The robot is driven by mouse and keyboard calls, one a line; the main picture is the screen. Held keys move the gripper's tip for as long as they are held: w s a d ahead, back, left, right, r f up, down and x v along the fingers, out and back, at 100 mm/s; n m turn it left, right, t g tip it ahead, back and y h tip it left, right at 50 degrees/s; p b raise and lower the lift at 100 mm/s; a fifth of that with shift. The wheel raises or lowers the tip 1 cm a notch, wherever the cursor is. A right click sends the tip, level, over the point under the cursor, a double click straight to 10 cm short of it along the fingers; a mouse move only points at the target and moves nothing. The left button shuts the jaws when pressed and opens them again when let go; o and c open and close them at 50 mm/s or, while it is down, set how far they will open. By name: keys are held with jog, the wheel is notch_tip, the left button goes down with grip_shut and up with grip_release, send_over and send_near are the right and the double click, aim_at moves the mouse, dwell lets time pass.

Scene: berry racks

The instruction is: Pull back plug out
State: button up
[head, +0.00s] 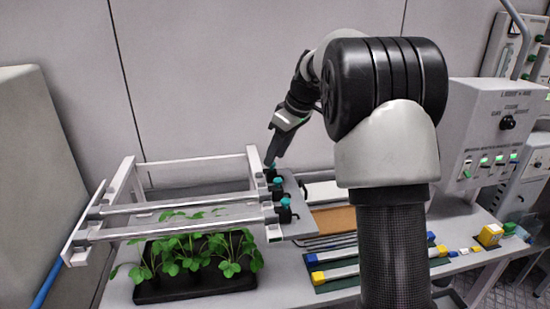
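Several black plugs with teal parts sit in a row on a grey plate (298,222) at the right end of the white rack frame (190,162). The back plug (270,174) is the farthest of them. A middle plug (278,184) and a front plug (285,205) stand nearer. My gripper (271,162) points down at the back plug, its tips at or right beside the plug's top. The fingers are seen edge-on and small, so I cannot tell whether they grip it. The back plug is partly covered by the fingers and the rack.
Green plants in a black tray (195,287) stand under the rack. Blue-and-yellow bars (335,273) lie on the table to the right. A control box (492,125) stands at the right. A grey wall is close behind the rack.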

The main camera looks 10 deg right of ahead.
jog(key=shift+x, duration=0.85)
grip_shut()
jog(key=shift+d, duration=0.1)
jog(key=d, duration=0.3)
